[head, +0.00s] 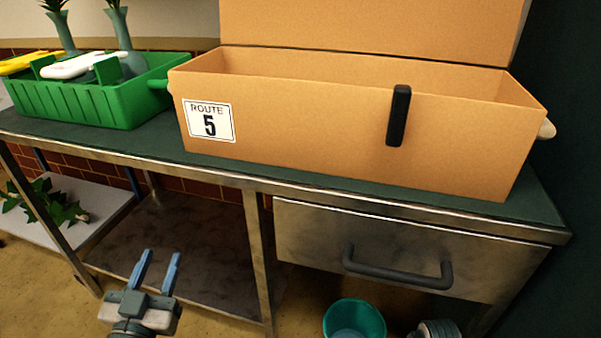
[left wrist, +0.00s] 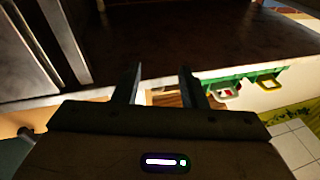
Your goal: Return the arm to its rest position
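My left gripper (head: 159,269) is low in front of the metal bench, below the bench top. Its two fingers are apart with nothing between them. In the left wrist view the same gripper (left wrist: 160,84) shows two dark fingers spread apart, with a dark shelf surface beyond. My right gripper's fingers do not show; a grey rounded part (head: 436,329) at the bottom edge of the head view may be mine.
A cardboard box (head: 300,130) marked "ROUTE 5" and a green crate (head: 125,100) with vases stand on the bench top (head: 160,145). Below the top are a closed drawer (head: 400,250), a lower shelf (head: 190,245) and a teal bucket (head: 354,322). Ivy (head: 45,204) lies at left.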

